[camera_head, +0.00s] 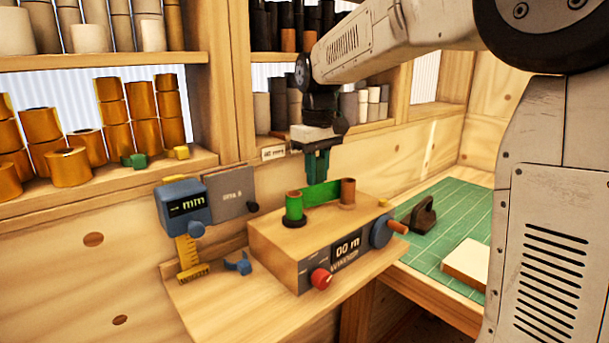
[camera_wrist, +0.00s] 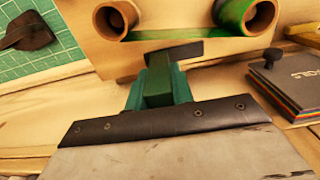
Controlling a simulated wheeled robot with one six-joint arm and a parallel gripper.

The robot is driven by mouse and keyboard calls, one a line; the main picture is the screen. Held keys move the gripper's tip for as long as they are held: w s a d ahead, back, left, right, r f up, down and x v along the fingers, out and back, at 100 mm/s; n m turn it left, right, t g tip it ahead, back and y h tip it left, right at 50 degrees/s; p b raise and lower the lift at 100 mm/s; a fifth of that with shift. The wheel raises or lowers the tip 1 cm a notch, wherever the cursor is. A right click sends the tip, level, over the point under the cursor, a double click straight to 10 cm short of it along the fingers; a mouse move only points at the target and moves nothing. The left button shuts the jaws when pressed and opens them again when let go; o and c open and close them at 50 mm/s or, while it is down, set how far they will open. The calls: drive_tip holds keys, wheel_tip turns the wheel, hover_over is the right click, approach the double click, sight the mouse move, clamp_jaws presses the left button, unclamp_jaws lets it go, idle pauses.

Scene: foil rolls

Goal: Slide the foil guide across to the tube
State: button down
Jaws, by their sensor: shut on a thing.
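The winder (camera_head: 285,260) is a wooden box on a ledge, with a "00 m" display. A green foil roll (camera_head: 294,205) stands at its left and a bare brown tube (camera_head: 348,191) at its right. A green foil strip (camera_head: 322,193) runs between them. In the wrist view the tube (camera_wrist: 115,18) is left and the roll (camera_wrist: 246,14) right. My gripper (camera_head: 317,178) points down behind the strip. It is shut on what looks like the foil guide, a dark bar (camera_wrist: 180,52) beside the strip, nearer the tube. Whether the bar touches the strip is unclear.
A blue "mm" gauge (camera_head: 183,206), a grey sample book (camera_head: 231,192) and a blue clip (camera_head: 238,264) are left of the winder. A red knob (camera_head: 320,279) and blue crank (camera_head: 382,231) protrude from it. A green mat (camera_head: 450,215) carries a dark tool (camera_head: 423,214) and pale block (camera_head: 467,261).

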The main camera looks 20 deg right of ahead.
drive_tip(key=shift+w+d, duration=0.1)
drive_tip(key=shift+d, duration=0.1)
drive_tip(key=c, duration=1.2)
unclamp_jaws()
drive_tip(key=shift+d, duration=0.2)
drive_tip(key=shift+a, duration=0.1)
drive_tip(key=shift+r, duration=0.2)
wheel_tip(320, 180, up, 7)
drive_tip(key=shift+r, duration=0.2)
